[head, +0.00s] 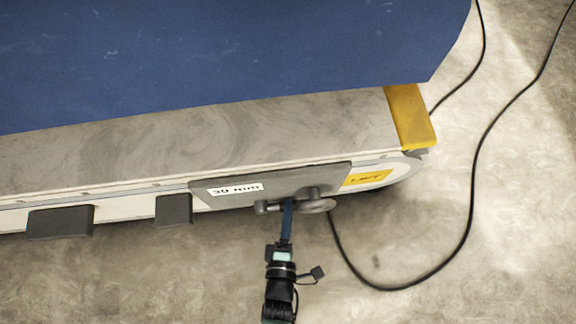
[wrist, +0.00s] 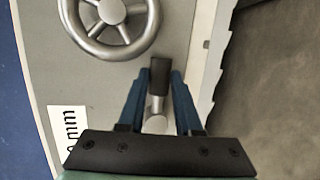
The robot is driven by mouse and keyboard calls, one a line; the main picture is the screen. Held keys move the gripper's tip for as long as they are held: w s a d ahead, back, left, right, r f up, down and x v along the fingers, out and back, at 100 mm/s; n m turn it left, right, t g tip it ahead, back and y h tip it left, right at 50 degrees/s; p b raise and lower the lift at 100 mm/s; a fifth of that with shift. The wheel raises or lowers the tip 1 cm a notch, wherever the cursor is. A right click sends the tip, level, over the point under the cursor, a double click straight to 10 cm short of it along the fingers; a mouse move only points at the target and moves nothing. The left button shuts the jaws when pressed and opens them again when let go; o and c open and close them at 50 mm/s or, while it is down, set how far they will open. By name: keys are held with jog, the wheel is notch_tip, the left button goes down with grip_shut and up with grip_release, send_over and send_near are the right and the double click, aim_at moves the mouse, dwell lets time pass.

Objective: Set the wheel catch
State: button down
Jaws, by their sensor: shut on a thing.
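The wheel (wrist: 112,22), a spoked metal handwheel, is mounted on a grey panel in the wrist view; in the head view the wheel (head: 318,205) shows edge-on at the panel's lower edge. Beside it is the catch (wrist: 160,73), a small lever with a black end and a metal base. My gripper (wrist: 158,78) has its blue fingers on both sides of the black end and is shut on it. In the head view my gripper (head: 288,205) reaches up to the panel, just left of the wheel; its fingers hide part of the catch.
The grey panel (head: 222,200) has a "50 mm" label (head: 236,189) and sits on a long machine side. A yellow "LIFT" label (head: 368,178) is to the right. Black blocks (head: 61,222) project at left. A black cable (head: 470,220) loops over the floor at right.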

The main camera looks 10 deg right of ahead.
jog(key=shift+s, duration=0.1)
jog(key=c, duration=0.6)
grip_release()
jog(key=p+v, duration=0.4)
jog(key=v, duration=0.9)
